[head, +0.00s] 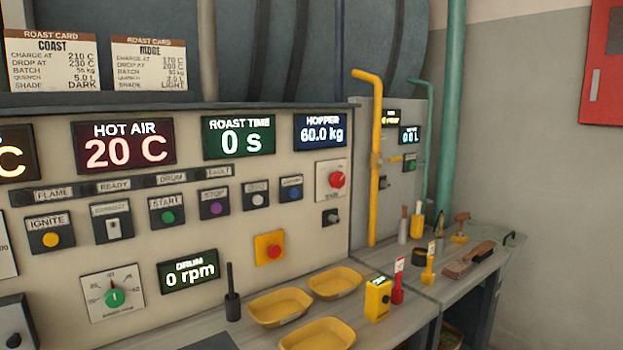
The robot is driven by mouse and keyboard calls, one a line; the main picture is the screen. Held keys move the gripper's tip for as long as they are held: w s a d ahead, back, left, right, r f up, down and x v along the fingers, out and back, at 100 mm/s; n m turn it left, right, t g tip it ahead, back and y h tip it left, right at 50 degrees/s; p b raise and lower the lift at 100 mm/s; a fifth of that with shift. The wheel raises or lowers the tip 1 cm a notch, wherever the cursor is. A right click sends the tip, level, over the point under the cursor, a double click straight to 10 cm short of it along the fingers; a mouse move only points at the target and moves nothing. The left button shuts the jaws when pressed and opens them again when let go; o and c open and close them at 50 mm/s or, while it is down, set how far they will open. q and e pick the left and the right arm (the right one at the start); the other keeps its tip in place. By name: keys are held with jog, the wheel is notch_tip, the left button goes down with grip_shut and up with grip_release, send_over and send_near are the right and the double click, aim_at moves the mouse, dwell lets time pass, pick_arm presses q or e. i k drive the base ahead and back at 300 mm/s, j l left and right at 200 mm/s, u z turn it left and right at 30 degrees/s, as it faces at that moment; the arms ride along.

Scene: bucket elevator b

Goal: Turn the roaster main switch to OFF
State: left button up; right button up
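The roaster control panel (150,240) fills the left and middle of the head view. A red round knob on a pale plate (337,180) sits at its right end, below the hopper display (322,132); it looks like the main switch, but its label is too small to read. I cannot tell its position for sure. A small black switch (331,217) is just below it. A red push button on a yellow plate (270,248) is lower left of it. The hot air display reads 20 C, the drum display (188,271) 0 rpm. Neither gripper shows.
A counter (400,313) runs below the panel with several yellow trays (334,282), a yellow handheld device (378,298), a brush (470,260) and small tools. A yellow pipe (376,160) stands right of the panel. A red cabinet (603,65) hangs on the right wall.

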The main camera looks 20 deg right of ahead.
aim_at(337, 180)
jog(key=i+l+u, duration=0.25)
jog(key=l, duration=1.15)
jog(key=k+l+u, duration=0.1)
jog(key=l+u, duration=0.15)
jog(key=l, duration=1.15)
